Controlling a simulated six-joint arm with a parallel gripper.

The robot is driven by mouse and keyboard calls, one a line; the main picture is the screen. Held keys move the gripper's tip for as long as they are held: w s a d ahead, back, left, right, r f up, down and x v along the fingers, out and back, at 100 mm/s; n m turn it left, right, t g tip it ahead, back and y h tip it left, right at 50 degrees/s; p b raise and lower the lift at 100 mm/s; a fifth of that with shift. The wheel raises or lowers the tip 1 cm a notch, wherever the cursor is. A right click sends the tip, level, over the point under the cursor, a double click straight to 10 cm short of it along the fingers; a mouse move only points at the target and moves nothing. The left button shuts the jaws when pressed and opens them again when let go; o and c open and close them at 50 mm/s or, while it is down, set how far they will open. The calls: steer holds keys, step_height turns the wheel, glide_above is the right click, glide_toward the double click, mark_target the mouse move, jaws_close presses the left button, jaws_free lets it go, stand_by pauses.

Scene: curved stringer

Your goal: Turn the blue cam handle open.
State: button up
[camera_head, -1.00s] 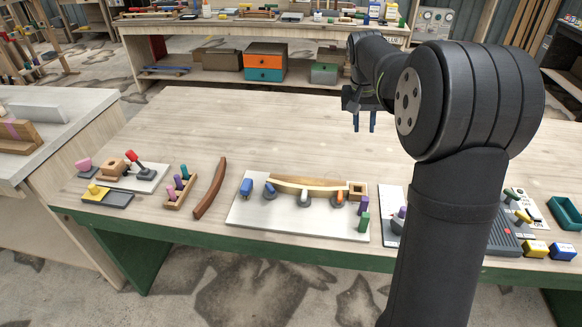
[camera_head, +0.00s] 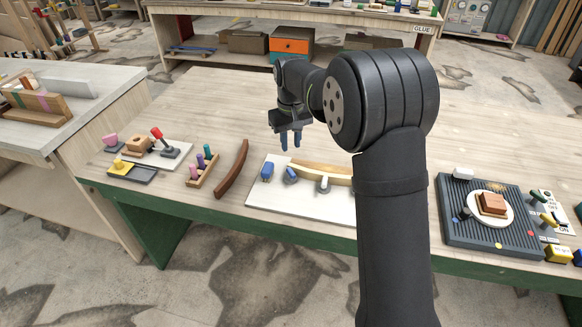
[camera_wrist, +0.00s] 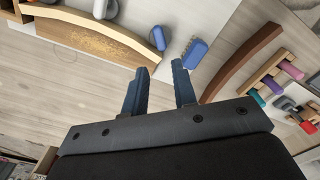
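The blue cam handle (camera_head: 291,175) is on the white board (camera_head: 285,203), beside the left end of the curved wooden stringer (camera_head: 313,169). In the wrist view, the blue handle (camera_wrist: 158,38) lies just beyond the fingertips, at the end of the stringer (camera_wrist: 90,33). A separate blue block (camera_head: 267,171) stands to its left and shows ridged in the wrist view (camera_wrist: 195,53). My gripper (camera_head: 290,146) is above and behind the board, pointing down, open and empty. Its fingers (camera_wrist: 160,68) are apart from the handle. My arm hides the right part of the board.
A pale cam (camera_head: 323,184) sits farther right along the stringer. A dark red curved strip (camera_head: 232,169) and a wooden rack with colored pegs (camera_head: 201,170) lie left of the board. A ridged grey panel (camera_head: 488,240) is at right. The table behind is clear.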

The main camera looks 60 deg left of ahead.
mark_target(291, 171)
step_height(291, 171, down, 10)
steer(key=shift+f, duration=0.2)
jaws_close()
